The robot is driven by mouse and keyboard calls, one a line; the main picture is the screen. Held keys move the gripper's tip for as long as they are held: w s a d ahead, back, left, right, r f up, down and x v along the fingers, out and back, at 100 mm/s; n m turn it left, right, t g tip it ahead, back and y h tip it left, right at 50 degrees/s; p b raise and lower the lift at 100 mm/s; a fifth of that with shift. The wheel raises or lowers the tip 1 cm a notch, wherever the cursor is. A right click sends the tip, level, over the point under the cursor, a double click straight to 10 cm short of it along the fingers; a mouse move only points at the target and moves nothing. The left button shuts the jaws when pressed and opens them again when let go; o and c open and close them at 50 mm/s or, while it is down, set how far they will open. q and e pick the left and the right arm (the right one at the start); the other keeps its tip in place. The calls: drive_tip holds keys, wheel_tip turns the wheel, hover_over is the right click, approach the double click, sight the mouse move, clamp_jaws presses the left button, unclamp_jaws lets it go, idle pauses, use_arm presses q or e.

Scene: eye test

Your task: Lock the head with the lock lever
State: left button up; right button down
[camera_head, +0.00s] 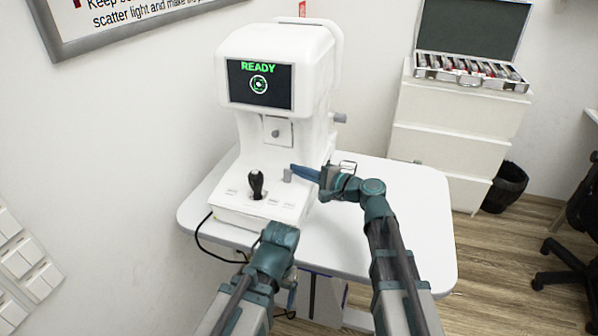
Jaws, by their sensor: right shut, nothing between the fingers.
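The white eye-test machine stands on a white table, and its head (274,62) carries a screen (260,84) reading "READY" in green above a ring symbol. A black joystick (257,183) stands on the machine's base (262,206). A small grey lever (288,174), which looks like the lock lever, stands upright on the base to the right of the joystick. My right gripper (303,173) is shut and empty, its blue fingertips just right of the lever; I cannot tell if they touch. My left arm ends in front of the base; its fingers do not show.
The white table (410,215) is clear on the right. A grey knob (339,118) sticks out from the machine's right side. A black cable (205,240) hangs at the left. A white cabinet (450,150) with an open lens case (470,72) stands behind right.

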drive_tip(key=shift+s, duration=0.1)
drive_tip(key=n+b, duration=0.1)
drive_tip(key=n, duration=0.1)
drive_tip(key=s+n+t+y+b, duration=0.1)
drive_tip(key=shift+a+r+n, duration=0.2)
drive_tip(key=shift+n, duration=0.2)
drive_tip(key=shift+s+r, duration=0.1)
drive_tip(key=shift+s+r+n, duration=0.1)
drive_tip(key=shift+r+n, duration=0.05)
drive_tip(key=shift+n, duration=0.15)
drive_tip(key=shift+a, duration=0.1)
